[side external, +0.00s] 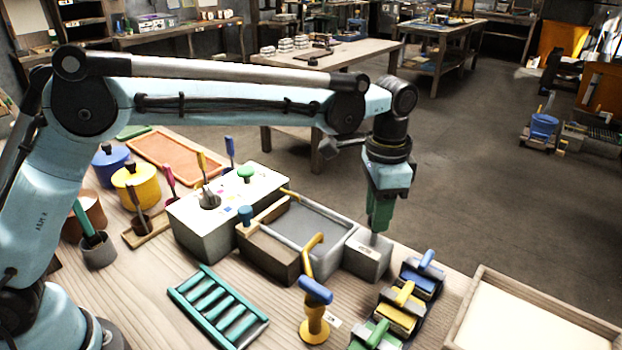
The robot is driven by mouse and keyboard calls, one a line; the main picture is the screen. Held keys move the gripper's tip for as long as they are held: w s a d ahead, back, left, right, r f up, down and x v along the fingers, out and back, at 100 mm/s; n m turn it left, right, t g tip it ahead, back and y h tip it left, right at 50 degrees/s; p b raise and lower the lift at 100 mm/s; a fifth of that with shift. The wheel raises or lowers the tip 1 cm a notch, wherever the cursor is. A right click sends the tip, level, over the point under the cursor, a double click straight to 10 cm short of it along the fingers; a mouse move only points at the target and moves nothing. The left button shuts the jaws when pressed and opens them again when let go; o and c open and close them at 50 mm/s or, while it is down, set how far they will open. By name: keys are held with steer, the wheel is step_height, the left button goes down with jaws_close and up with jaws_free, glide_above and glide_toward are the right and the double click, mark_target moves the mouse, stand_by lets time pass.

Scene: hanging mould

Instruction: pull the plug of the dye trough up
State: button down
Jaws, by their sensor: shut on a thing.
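The dye trough (318,222) is a grey rectangular basin with a wooden side, in the middle of the bench. A pale grey block (366,262) adjoins its right end. My gripper (377,229) points straight down over this block with its green fingers closed. It is shut on the plug, of which only a short pale grey stem (374,239) shows between the fingertips and the block. The plug's top is hidden by the fingers. I cannot tell whether its lower end sits in the block or is clear of it.
Several handled blocks (403,307) and a shallow wooden tray (530,318) lie right. A teal rack (217,305) lies in front. A white block with knobs (226,215) stands left.

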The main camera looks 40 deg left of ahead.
steer(key=c, duration=0.8)
jaws_free()
step_height(320, 180, up, 12)
steer(key=shift+r, duration=0.1)
steer(key=s+a+n+t, duration=0.2)
steer(key=s+a, duration=0.1)
steer(key=a, duration=0.3)
steer(key=s+a+n+t, duration=0.1)
steer(key=s+a+n, duration=0.15)
steer(key=a, duration=0.45)
steer(key=s+a+f+n+t, duration=0.1)
steer(key=s+a+f, duration=0.1)
steer(key=s+f, duration=0.1)
steer(key=s+a+f+n+t, duration=0.1)
steer(key=s+a+f+n, duration=0.1)
steer(key=s+a+f, duration=0.1)
steer(key=s+a+f+n+t, duration=0.1)
steer(key=s+a+f+t, duration=0.1)
steer(key=s+a+f, duration=0.1)
steer(key=shift+s+a+f+n, duration=0.15)
steer(key=shift+s+f, duration=0.15)
steer(key=shift+s, duration=0.35)
steer(key=shift+s+a+f+n, duration=0.1)
steer(key=shift+s+f, duration=0.2)
steer(key=shift+s, duration=0.35)
